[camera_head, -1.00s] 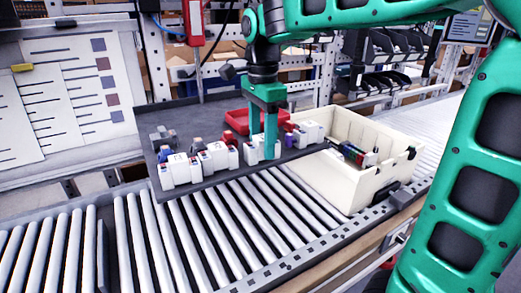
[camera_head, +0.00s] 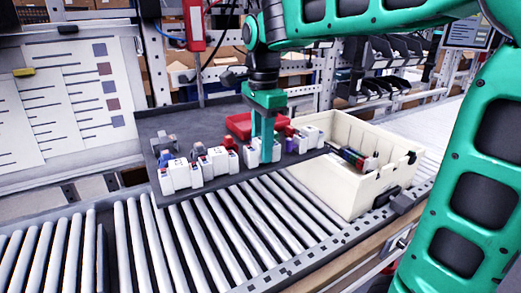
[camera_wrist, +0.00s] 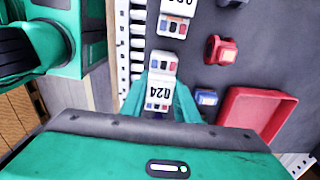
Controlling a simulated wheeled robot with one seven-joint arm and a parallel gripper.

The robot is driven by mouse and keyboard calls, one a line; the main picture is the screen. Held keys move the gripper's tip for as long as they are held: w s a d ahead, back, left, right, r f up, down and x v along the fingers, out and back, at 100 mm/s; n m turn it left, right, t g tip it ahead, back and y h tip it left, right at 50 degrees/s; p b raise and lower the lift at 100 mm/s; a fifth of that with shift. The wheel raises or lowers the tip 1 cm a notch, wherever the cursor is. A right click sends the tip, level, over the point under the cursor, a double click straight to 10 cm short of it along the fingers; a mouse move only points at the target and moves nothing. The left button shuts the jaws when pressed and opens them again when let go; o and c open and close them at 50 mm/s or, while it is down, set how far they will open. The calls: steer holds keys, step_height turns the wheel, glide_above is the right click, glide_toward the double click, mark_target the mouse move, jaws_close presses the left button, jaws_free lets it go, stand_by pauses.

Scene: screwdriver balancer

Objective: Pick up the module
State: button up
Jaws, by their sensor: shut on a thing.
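The module is a white block with a dark number label and small coloured marks. In the wrist view the module (camera_wrist: 160,88) sits between the two green fingers of my gripper (camera_wrist: 160,100), which is shut on it. In the head view my gripper (camera_head: 264,150) points down at the front row on the dark shelf, and its fingers partly hide the module (camera_head: 253,156). I cannot tell whether the module is clear of the shelf.
More white modules (camera_head: 180,174) stand along the front edge of the dark shelf (camera_head: 160,122). A red tray (camera_head: 238,125) lies behind my gripper. A cream crate (camera_head: 325,183) with several coloured items stands to the right. Rollers (camera_head: 200,235) run in front.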

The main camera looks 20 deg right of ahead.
steer(key=shift+r, duration=0.45)
step_height(320, 180, up, 3)
steer(key=shift+a+f, duration=0.1)
steer(key=s+a+r, duration=0.6)
steer(key=a, duration=0.4)
steer(key=shift+r, duration=0.3)
